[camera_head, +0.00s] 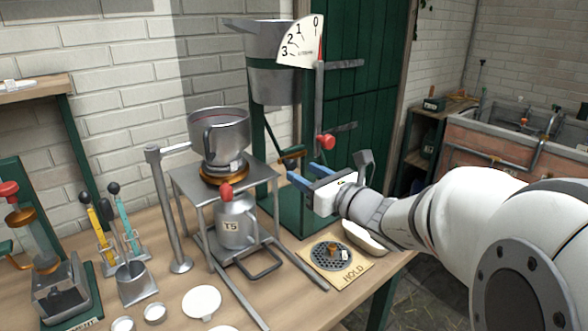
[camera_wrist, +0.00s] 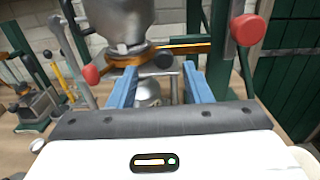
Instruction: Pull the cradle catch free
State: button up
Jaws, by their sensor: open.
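My gripper (camera_head: 305,176) is open, its two blue fingers apart and empty, to the right of the metal stand. In the wrist view the fingers (camera_wrist: 158,82) point toward a brass bar (camera_wrist: 190,49) and a dark knob (camera_wrist: 163,61), which show beyond and above the gap. A brass lever (camera_head: 292,153) shows in the head view by the green frame, left of and above the fingers; it may be the cradle catch, but I cannot tell for sure. A red knob on a grey upright (camera_head: 325,142) is just above my gripper; it also shows in the wrist view (camera_wrist: 247,30).
A metal pot (camera_head: 219,135) sits on the stand, with a can marked T5 (camera_head: 237,222) below. A large bucket (camera_head: 272,75) with a dial hangs behind. A HOLD plate (camera_head: 340,262) and a pale dish (camera_head: 364,238) lie on the bench below my gripper.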

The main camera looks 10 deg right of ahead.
jog(key=v, duration=0.4)
jog(key=s+a+f+n+g+p, duration=0.2)
jog(key=s+a+f+n+g, duration=0.15)
jog(key=s+n+g, duration=0.35)
jog(key=s+a+f+n+g+p, duration=0.1)
jog(key=s+a+f+n+g, duration=0.3)
jog(key=n, duration=0.5)
jog(key=s+d+f+n+g+h+p, duration=0.1)
jog(key=s+d+n+h, duration=0.6)
jog(key=n, duration=0.7)
jog(key=shift+d+g+h+p, duration=0.35)
jog(key=shift+g+h+p, duration=0.15)
jog(key=shift+h+p, duration=0.6)
